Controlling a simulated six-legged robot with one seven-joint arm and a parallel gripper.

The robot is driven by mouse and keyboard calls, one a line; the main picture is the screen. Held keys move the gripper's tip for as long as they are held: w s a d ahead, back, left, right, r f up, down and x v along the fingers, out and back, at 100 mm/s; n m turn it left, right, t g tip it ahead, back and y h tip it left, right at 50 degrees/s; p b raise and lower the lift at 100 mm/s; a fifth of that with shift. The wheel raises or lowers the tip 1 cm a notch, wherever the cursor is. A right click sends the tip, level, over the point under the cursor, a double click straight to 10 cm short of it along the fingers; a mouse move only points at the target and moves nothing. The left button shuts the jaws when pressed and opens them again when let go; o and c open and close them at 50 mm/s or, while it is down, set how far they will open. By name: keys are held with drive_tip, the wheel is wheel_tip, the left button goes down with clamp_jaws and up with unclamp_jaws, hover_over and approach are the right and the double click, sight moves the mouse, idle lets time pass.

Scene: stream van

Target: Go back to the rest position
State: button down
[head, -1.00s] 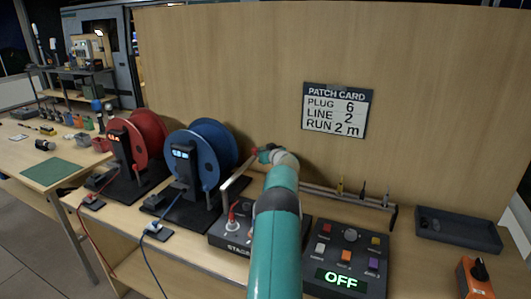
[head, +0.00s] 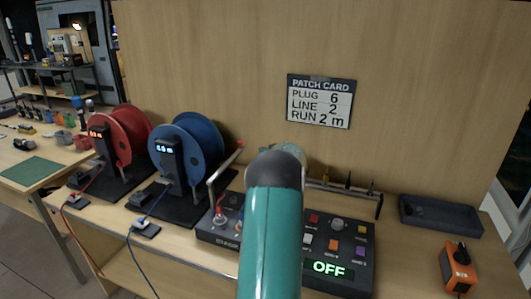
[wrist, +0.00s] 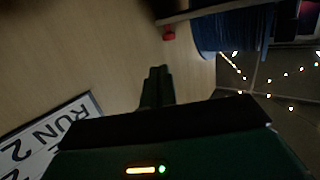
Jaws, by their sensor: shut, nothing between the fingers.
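My teal arm rises from the bottom centre of the head view and hides most of my gripper. In the wrist view my gripper (wrist: 157,88) is shut and empty, its dark fingers together in front of the wooden back panel (wrist: 110,50). The patch card (head: 320,101) hangs on that panel, right of my arm, reading plug 6, line 2, run 2 m. Part of the card (wrist: 50,135) also shows at the lower left of the wrist view.
A blue reel (head: 205,145) and red reel (head: 133,130) stand left of my arm. A dark tray (head: 440,216) and orange box (head: 458,268) sit at the right.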

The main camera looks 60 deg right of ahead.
drive_tip(key=shift+s+a, duration=0.15)
drive_tip(key=shift+s, duration=0.15)
drive_tip(key=shift+r, duration=0.1)
drive_tip(key=w+a+r+g, duration=0.1)
drive_tip(key=w+a+r, duration=0.4)
drive_tip(key=a, duration=0.3)
drive_tip(key=w+a+r+g+h, duration=0.1)
drive_tip(key=w+a+r, duration=0.35)
drive_tip(key=a, duration=0.25)
drive_tip(key=w+a+r+g, duration=0.1)
drive_tip(key=w+a+r, duration=0.35)
drive_tip(key=a, duration=0.35)
drive_tip(key=s+a+n+g+y, duration=0.1)
drive_tip(key=s+a+y, duration=0.25)
drive_tip(key=a, duration=1.25)
drive_tip(key=s+a+n+g+y, duration=0.15)
drive_tip(key=s+a, duration=0.25)
drive_tip(key=a, duration=1.3)
drive_tip(key=s+a+f+n+g+y, duration=0.1)
drive_tip(key=s+a+f+n+y, duration=0.1)
drive_tip(key=s+a, duration=0.4)
drive_tip(key=s+a+f+n+g+y, duration=0.1)
drive_tip(key=s+a+f, duration=0.4)
drive_tip(key=a, duration=0.5)
drive_tip(key=shift+s+a+n+g+y, duration=0.15)
drive_tip(key=shift+s+n+g+y, duration=0.25)
drive_tip(key=shift+s+y, duration=0.65)
